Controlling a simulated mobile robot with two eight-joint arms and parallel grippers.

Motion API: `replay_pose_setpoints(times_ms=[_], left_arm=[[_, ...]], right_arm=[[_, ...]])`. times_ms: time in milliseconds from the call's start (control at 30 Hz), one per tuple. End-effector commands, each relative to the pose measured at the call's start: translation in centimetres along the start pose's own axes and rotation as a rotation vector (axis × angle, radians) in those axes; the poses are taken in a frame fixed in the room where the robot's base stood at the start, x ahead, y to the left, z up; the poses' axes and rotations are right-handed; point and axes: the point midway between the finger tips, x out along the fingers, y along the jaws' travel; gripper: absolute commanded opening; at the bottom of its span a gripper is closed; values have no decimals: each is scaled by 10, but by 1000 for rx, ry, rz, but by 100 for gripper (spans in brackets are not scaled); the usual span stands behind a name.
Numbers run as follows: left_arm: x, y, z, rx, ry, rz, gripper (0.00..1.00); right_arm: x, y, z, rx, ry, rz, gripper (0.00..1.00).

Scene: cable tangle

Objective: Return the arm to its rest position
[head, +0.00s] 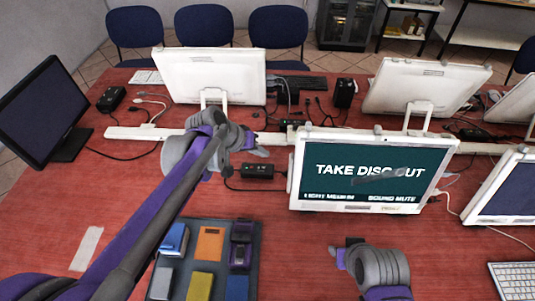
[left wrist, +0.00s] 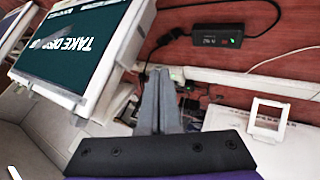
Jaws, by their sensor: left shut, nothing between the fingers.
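My left arm reaches in from the lower left over the red table. Its gripper (head: 264,152) is above the middle of the table, just left of the monitor that reads "TAKE DISC OUT" (head: 372,168). In the left wrist view the two grey fingers (left wrist: 158,78) lie together, shut and empty. A black power adapter (head: 257,171) lies on the table just below the gripper; it also shows in the left wrist view (left wrist: 216,38), apart from the fingers. A grey and purple part of my right arm shows at the bottom right; its fingers cannot be made out.
A dark tray (head: 254,262) with several coloured blocks stands at the front. A white cable rail (head: 125,133) crosses the table, with loose cables around it. White monitors (head: 211,75) and a black monitor (head: 42,112) stand around. Bare table lies between the tray and the right arm.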

Motion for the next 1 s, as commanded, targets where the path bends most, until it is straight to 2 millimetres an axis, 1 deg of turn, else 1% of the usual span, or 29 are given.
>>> replay_pose_setpoints(times_ms=[33, 100, 200, 300, 467, 633, 700, 767, 867, 900, 967, 1000], left_arm=[[-14, 0, 0, -2, 1, -2, 0], [-29, 0, 0, -1, 1, -1, 0], [-48, 0, 0, -2, 1, -1, 0], [-61, 0, -1, -1, 1, -1, 0], [-72, 0, 0, 0, 0, -1, 0], [-74, 0, 0, 1, 0, -1, 0], [-75, -1, 4, 0, 0, -8, 0], [-78, -4, 14, -2, -1, -27, 0], [-86, -14, 46, -8, -3, -88, 0], [-90, -20, 64, -10, -3, -123, 0], [-96, -30, 93, -14, -1, -181, 0], [-100, -38, 114, -15, 1, -221, 0]], right_arm=[[-1, 0, -1, 0, 1, 0, 42], [-1, 0, -1, 0, 1, 0, 42], [-2, 0, -2, 0, 2, 0, 42], [-2, 0, -2, 0, 2, 0, 42], [-3, 0, -3, 0, 2, 0, 42], [-3, 0, -3, 0, 2, 0, 42], [-2, 0, -3, 0, 2, 0, 42], [-2, 0, -3, 0, 2, 0, 42], [-2, 0, -3, 0, 2, 0, 42], [-2, 0, -3, 0, 2, 0, 42], [-2, 0, -3, 0, 2, 0, 42], [-2, 0, -3, 0, 2, 0, 42]])
